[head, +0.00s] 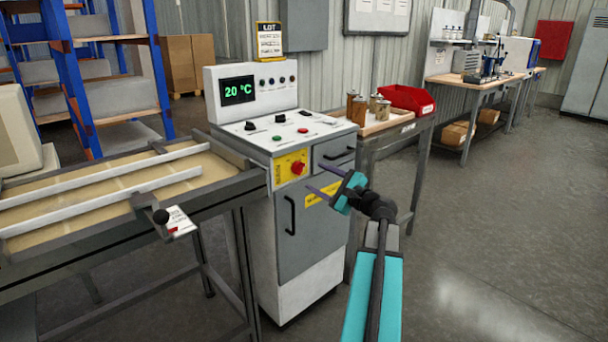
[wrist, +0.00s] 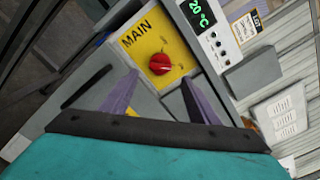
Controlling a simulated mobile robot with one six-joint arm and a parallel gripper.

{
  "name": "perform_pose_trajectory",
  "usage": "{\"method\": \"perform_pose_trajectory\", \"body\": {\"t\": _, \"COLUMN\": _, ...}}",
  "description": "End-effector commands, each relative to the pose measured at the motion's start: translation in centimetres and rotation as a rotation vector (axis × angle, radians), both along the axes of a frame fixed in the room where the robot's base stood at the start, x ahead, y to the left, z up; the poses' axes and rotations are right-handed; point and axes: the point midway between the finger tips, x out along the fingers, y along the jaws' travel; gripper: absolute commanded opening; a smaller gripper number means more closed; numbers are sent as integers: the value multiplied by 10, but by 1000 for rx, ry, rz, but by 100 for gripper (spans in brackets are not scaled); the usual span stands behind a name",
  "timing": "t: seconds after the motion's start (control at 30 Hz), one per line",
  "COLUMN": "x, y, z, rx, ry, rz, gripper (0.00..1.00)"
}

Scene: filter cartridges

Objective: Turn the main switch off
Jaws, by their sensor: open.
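The main switch is a red rotary knob (head: 297,168) on a yellow plate (head: 283,163) on the front of the white and grey machine cabinet. In the wrist view the red knob (wrist: 160,64) sits on the yellow plate marked MAIN (wrist: 138,40), ahead of the fingers, with a pale mark on the knob. My gripper (head: 322,191) is in front of the cabinet, to the right of and slightly below the knob in the head view. In the wrist view its two purple fingers (wrist: 153,95) are apart with nothing between them. They appear clear of the knob.
The cabinet has a display (head: 238,90) reading 20 °C and a door handle (head: 290,215) below the switch. A framed conveyor table (head: 120,245) stands left. A bench with a red bin (head: 407,98) stands right. The floor at right is clear.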

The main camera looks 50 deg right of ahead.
Motion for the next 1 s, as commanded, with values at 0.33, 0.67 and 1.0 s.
{"method": "perform_pose_trajectory", "body": {"t": 0.33, "x": 50, "y": -4, "z": -1, "rx": 0, "ry": 0, "rz": 1, "gripper": 55}}
{"method": "perform_pose_trajectory", "body": {"t": 0.67, "x": 69, "y": -5, "z": 0, "rx": 0, "ry": 0, "rz": 0, "gripper": 55}}
{"method": "perform_pose_trajectory", "body": {"t": 1.0, "x": 69, "y": -5, "z": 0, "rx": 0, "ry": 1, "rz": -1, "gripper": 47}}
